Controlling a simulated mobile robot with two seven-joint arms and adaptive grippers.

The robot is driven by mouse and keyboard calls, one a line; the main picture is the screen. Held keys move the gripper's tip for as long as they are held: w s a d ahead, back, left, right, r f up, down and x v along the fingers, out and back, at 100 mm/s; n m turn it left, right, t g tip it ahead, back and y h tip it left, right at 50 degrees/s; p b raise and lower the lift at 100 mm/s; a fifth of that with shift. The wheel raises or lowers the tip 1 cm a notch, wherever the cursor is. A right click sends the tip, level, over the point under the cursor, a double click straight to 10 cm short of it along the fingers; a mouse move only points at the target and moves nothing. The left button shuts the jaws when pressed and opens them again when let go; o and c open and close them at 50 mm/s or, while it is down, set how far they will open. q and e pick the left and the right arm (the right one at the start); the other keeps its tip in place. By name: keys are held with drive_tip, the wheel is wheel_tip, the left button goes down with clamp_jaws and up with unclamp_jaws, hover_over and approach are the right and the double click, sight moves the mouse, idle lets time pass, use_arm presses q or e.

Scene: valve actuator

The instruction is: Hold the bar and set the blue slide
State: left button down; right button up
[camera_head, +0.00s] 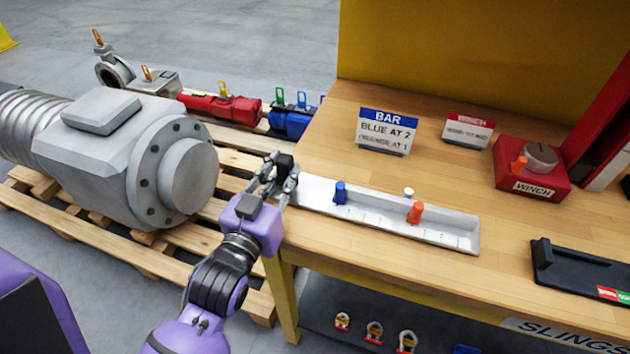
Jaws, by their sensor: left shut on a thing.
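The bar is a long pale grey channel (375,215) lying on the wooden bench top, with a scale of marks along its front. A blue slide (340,193) stands in it towards the left end. An orange slide (415,213) stands further right, with a white knob (408,192) at the back edge. The sign (386,130) behind reads BAR, BLUE AT 2, with a less clear line ending AT 1. My right gripper is not in view.
A red winch box (532,170) with an orange handle and a black tray (580,268) are on the bench's right. A large grey actuator (125,155) lies on a pallet at left. The wood in front of the bar is clear.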

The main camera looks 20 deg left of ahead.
use_arm(q)
wheel_tip(320, 180, up, 9)
drive_tip(key=shift+f, duration=4.65)
drive_tip(key=shift+f, duration=0.15)
drive_tip(key=shift+r, duration=0.4)
drive_tip(key=c, duration=1.5)
unclamp_jaws()
drive_tip(key=shift+o, duration=0.2)
drive_tip(key=shift+f, duration=0.1)
